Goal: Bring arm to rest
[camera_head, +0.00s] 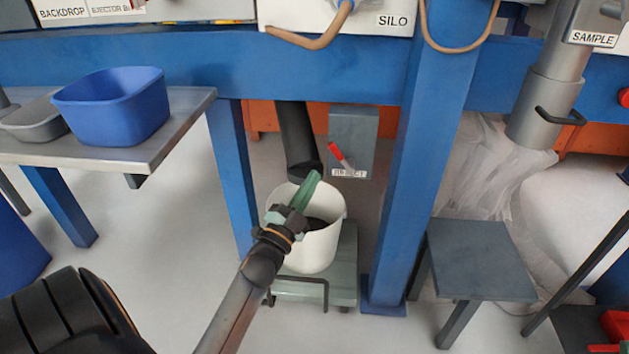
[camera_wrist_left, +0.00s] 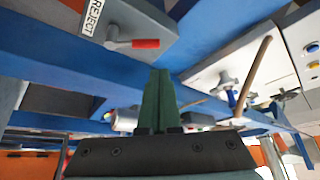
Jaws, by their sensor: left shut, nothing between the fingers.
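My left arm (camera_head: 232,312) reaches up from the bottom of the head view. Its left gripper (camera_head: 309,184) has green fingers and shows in front of the white bucket (camera_head: 328,242), overlapping its rim in the picture. Whether it touches the bucket I cannot tell. In the left wrist view the fingers (camera_wrist_left: 160,92) are together, with nothing between them. The bucket stands upright on a grey-green platform (camera_head: 347,284) under a black chute (camera_head: 297,140). The gripper and wrist hide part of the bucket. My right gripper is not in view.
A grey box with a red-handled lever (camera_head: 340,156) is behind the bucket; its label reads REJECT in the left wrist view (camera_wrist_left: 92,18). Blue posts (camera_head: 421,150) flank the bucket. A blue tub (camera_head: 112,108) sits on a shelf at left. A grey stool (camera_head: 478,258) stands at right.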

